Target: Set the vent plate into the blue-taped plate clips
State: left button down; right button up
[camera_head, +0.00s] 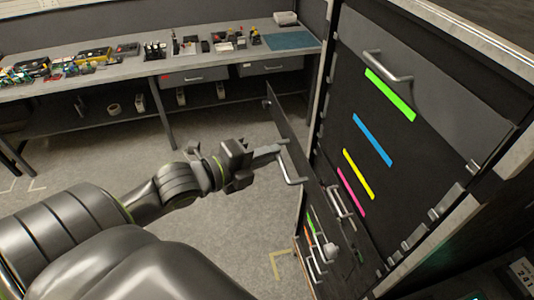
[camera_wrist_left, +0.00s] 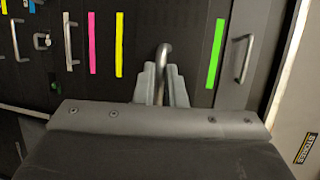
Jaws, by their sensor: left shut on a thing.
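My left gripper (camera_head: 276,152) is shut on the bar handle (camera_head: 293,170) of a thin dark plate (camera_head: 283,122), which I take to be the vent plate. In the head view the plate is nearly edge-on, in front of the rack and left of the tapes. The blue tape (camera_head: 372,140) is on the dark rack face, between the green tape (camera_head: 390,95) and the yellow tape (camera_head: 358,174). The clips cannot be made out. In the left wrist view the fingers (camera_wrist_left: 162,88) pinch the handle (camera_wrist_left: 163,60); this blue tape does not show between green and yellow there. My right gripper is not in view.
A pink tape (camera_head: 351,192) lies below the yellow one. Handles stick out at the rack's top (camera_head: 388,66) and lower down (camera_head: 341,205). A workbench (camera_head: 130,68) with several small items stands at the back. The floor (camera_head: 225,125) between is open.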

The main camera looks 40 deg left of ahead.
aim_at(289, 134)
pick_arm(q)
jog(key=w+b, duration=0.1)
jog(key=w, duration=0.1)
jog(key=w+d+r+b, duration=0.1)
jog(key=w+b, duration=0.1)
jog(key=w, duration=0.1)
jog(key=w+b, duration=0.2)
jog(key=shift+w+d+r, duration=0.2)
jog(key=shift+w+r, duration=0.1)
jog(key=w+d+r+b, duration=0.2)
jog(key=w+r+b, duration=0.1)
jog(key=w+r, duration=0.1)
jog(key=shift+r+b, duration=0.3)
jog(key=shift+b, duration=0.05)
jog(key=shift+w+d, duration=0.15)
jog(key=shift+w, duration=0.05)
jog(key=w+d+b, duration=0.3)
jog(key=w+d, duration=0.2)
jog(key=w, duration=0.1)
jog(key=shift+w+f, duration=0.2)
jog(key=shift+w, duration=0.05)
dwell(0.4)
jog(key=shift+b, duration=0.4)
jog(key=shift+s, duration=0.1)
dwell(0.9)
